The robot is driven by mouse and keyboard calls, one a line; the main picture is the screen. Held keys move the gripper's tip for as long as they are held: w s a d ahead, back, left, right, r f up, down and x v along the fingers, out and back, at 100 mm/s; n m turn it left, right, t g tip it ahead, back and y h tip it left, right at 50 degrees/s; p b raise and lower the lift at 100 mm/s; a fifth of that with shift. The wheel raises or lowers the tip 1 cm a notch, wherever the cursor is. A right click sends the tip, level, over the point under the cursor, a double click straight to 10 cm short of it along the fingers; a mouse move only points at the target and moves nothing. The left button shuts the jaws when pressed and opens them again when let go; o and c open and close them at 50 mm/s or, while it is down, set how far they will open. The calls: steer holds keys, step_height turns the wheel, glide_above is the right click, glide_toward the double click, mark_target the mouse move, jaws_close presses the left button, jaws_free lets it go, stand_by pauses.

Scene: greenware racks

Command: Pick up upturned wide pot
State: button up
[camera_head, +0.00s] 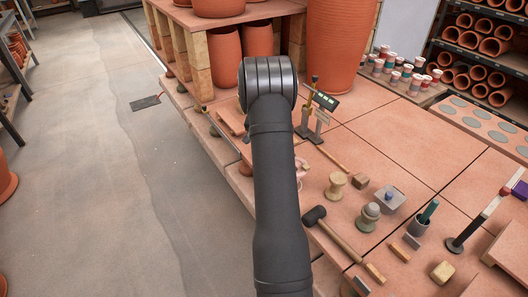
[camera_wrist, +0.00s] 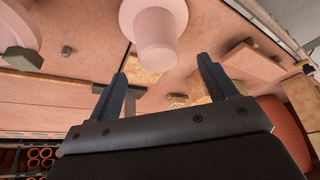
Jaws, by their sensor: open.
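The upturned wide pot (camera_wrist: 156,30) is pale pink clay. In the wrist view it is at the top centre, with its wide rim away from me and its narrower base towards my gripper. The upper edge of the frame cuts off part of its rim. My gripper (camera_wrist: 162,66) is open, its two dark fingers apart on either side of the pot's base in the picture. Nothing is held between them. I cannot tell whether the fingers reach the pot's depth. In the head view my arm hides the gripper and most of that spot; a pink edge (camera_head: 301,168) shows beside it.
Another pale pink round piece (camera_wrist: 18,24) is at the wrist view's left edge. A wooden board (camera_wrist: 254,62) lies to the right. In the head view, a mallet (camera_head: 335,232), a wooden spool (camera_head: 335,186) and a small scale-like stand (camera_head: 312,118) are right of my arm.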

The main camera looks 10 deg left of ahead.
steer(key=x, duration=0.5)
steer(key=shift+s+f, duration=0.1)
steer(key=shift+s, duration=0.05)
jaws_close()
